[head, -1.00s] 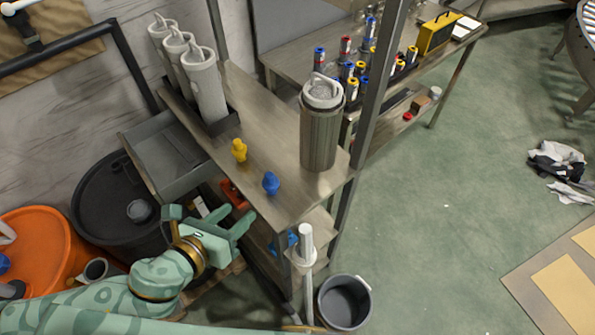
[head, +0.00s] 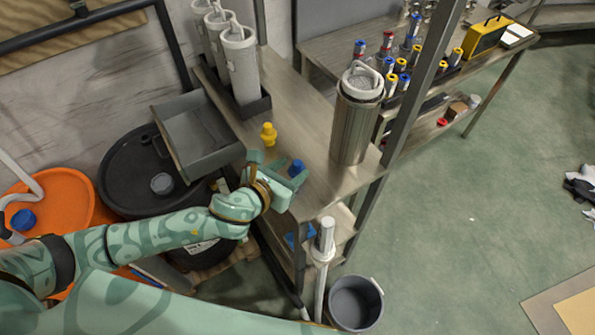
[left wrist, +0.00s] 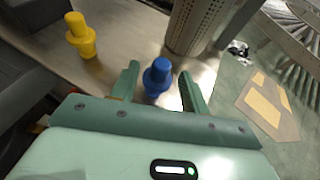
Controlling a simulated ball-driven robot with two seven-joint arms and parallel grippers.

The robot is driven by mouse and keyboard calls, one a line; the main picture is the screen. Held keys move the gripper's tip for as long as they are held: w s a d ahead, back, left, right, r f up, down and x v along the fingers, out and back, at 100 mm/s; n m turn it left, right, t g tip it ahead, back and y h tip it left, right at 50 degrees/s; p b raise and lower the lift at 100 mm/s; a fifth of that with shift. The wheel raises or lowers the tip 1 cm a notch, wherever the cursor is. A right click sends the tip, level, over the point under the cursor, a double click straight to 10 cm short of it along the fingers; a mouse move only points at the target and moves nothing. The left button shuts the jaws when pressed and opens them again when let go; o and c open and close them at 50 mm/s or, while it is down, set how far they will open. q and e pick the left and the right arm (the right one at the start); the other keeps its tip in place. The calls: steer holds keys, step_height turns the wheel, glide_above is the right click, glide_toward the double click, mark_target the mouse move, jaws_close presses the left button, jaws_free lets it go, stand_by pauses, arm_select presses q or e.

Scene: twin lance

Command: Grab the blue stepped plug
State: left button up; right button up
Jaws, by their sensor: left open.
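My left gripper (head: 281,173) is open and empty at the shelf's edge. In the left wrist view its two fingers (left wrist: 158,88) point toward the plug, which appears between them. I cannot tell whether either finger touches it. In the head view the gripper hides the plug's lower part. My right gripper is not in view.
A yellow stepped plug (head: 268,134) stands on the shelf to the left. A perforated metal canister (head: 352,125) stands to the right, beside a shelf post. A grey tray (head: 197,140) is left of the shelf. A grey bucket (head: 355,303) is on the floor below.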

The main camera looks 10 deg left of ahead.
mark_target(295, 168)
arm_select(q)
steer(key=x, duration=0.3)
steer(key=shift+w+d+f+b, duration=0.15)
steer(key=shift+w+f+b, duration=0.1)
steer(key=shift+b, duration=0.15)
steer(key=shift+s, duration=0.15)
jaws_close()
